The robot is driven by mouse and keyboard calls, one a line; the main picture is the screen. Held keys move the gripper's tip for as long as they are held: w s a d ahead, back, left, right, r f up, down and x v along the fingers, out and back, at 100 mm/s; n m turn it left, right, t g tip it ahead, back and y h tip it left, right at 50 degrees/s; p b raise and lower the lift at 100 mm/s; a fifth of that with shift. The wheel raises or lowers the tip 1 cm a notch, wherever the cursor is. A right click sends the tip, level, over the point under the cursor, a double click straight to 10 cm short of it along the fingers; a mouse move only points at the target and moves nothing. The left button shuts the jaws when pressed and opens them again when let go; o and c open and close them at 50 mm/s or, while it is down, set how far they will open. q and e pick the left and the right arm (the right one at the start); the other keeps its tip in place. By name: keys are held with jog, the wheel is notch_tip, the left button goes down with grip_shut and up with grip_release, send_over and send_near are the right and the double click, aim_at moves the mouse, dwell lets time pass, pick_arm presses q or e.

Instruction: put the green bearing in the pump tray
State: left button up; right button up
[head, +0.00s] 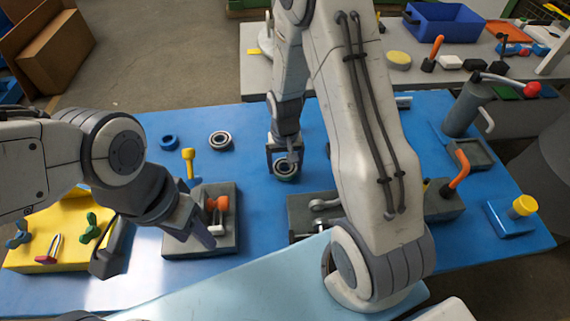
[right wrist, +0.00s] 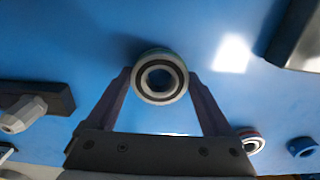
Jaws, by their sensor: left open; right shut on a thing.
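The green bearing (head: 285,176) is a metal ring with a dark face and a thin green edge. It also shows in the right wrist view (right wrist: 158,97). My right gripper (head: 284,165) is shut on it, with one finger on each side; I cannot tell whether it touches the blue table. The pump tray (head: 475,154) appears to be the small dark tray beside the grey pump (head: 465,108) with a red-knobbed handle, well to the right of the gripper. My left gripper (head: 153,243) is open at the left, near the grey block with the orange-handled clamp.
Another bearing (head: 220,140) and a blue ring (head: 169,142) lie at the back left. A yellow board (head: 45,225) is front left. A grey fixture (head: 310,212) and an orange-handled block (head: 447,205) stand between my right gripper and the front right.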

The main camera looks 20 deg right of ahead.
jog(key=shift+f, duration=0.3)
jog(key=shift+f, duration=0.15)
jog(key=o, duration=1.5)
